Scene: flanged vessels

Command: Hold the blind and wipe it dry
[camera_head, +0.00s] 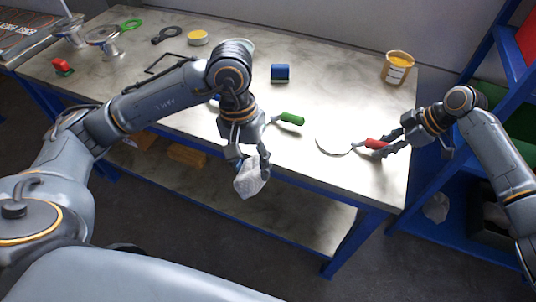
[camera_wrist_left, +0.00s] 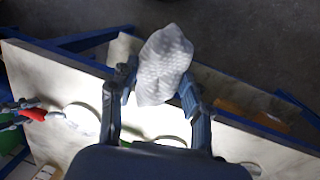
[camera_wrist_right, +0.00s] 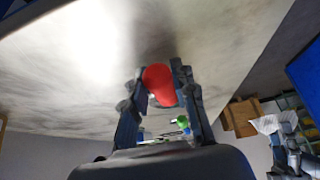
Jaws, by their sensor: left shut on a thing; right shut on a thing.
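The blind is a round grey disc (camera_head: 333,144) with a red handle (camera_head: 376,143), over the right part of the bench. My right gripper (camera_head: 388,146) is shut on the red handle, which also shows between its fingers in the right wrist view (camera_wrist_right: 159,86). My left gripper (camera_head: 252,162) is shut on a crumpled white cloth (camera_head: 250,180), beyond the bench's front edge. The cloth also fills the jaws in the left wrist view (camera_wrist_left: 164,65). The cloth and the disc are well apart. I cannot tell whether the disc touches the bench top.
A blue block (camera_head: 280,73) and a yellow tub (camera_head: 397,68) stand farther back on the bench (camera_head: 340,100). Flanged vessels (camera_head: 104,40) stand at far left. A blue shelf rack (camera_head: 478,75) rises at right.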

